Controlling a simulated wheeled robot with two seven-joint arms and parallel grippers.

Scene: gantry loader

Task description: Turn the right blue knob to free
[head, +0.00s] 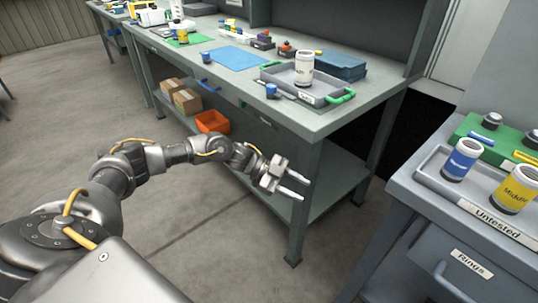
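Two small blue knobs show at the front edge of the grey workbench (330,122) in the head view. The right blue knob (271,90) is beside the front left corner of a grey tray (318,97). The left blue knob (206,57) is farther along the edge, near a blue mat. My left gripper (300,187) is in front of the bench, below the top's level in the picture and apart from the knobs. Its two fingers are spread with nothing between them. My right gripper is not in view.
The tray has a green handle (343,97) and holds a white labelled can (304,68). An orange bin (212,121) and cardboard boxes (187,101) are on the lower shelf. A second grey bench (420,222) at right bears a tray of cans. Floor between is clear.

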